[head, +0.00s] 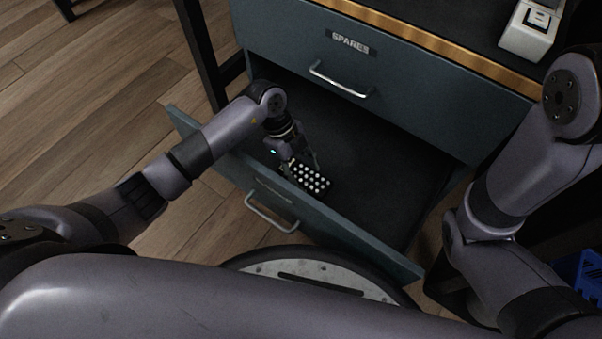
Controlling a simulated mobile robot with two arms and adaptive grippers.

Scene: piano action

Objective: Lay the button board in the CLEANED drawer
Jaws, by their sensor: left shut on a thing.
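The button board (311,180), a small dark block with rows of white buttons, is inside the open lower drawer (395,205), near its front wall. My left gripper (302,172) reaches down into the drawer and is shut on the board. I cannot tell whether the board touches the drawer floor. The label on the open drawer's front is seen from above and cannot be read. My right arm is at the right; its gripper is out of view.
The closed upper drawer (420,95) is labelled SPARES and has a metal handle (340,82). A white device (530,32) stands on the top at the right. A blue crate (578,275) is at the lower right. The rest of the open drawer's floor looks empty.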

